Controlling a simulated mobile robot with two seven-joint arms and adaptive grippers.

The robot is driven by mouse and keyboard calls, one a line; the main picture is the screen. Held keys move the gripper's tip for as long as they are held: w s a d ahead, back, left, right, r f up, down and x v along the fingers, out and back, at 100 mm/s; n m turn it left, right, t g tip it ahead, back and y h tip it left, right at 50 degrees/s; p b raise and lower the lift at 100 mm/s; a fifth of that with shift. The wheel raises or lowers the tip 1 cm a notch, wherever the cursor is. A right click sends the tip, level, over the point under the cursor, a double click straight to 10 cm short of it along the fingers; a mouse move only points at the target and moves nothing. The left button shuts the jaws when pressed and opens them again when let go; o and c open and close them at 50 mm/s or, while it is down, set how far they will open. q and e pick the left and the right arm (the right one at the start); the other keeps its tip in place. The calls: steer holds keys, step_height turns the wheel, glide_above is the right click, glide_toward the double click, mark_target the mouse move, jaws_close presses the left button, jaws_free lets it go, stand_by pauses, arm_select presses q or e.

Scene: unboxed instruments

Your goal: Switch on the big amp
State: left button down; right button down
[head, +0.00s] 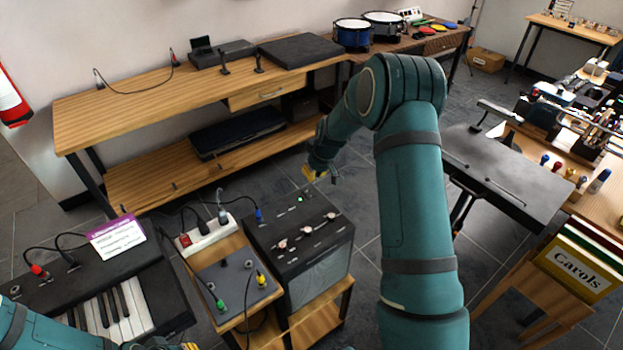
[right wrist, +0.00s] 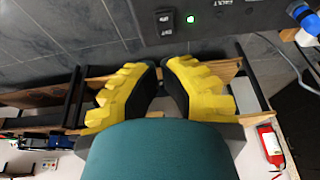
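The big amp (head: 318,283) is a black box with a grey front and several knobs on top, on a low wooden stand. A small green light glows near the back of its top panel. In the right wrist view, a dark switch (right wrist: 165,20) with small white lettering sits beside the lit green light (right wrist: 190,18). My right gripper (head: 319,175) is just behind the amp's back edge. Only a yellow bit of my left gripper (head: 190,346) shows at the bottom edge.
A power strip (head: 207,234) with a red switch and a pedal board (head: 236,283) with coloured plugs are left of the amp. A keyboard (head: 125,312) is further left. A wooden bench (head: 140,100) stands behind. Cables run around the power strip and pedal board.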

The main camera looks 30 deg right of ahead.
steer(key=v, duration=0.5)
steer(key=shift+s+r, duration=0.25)
steer(key=shift+s, duration=0.15)
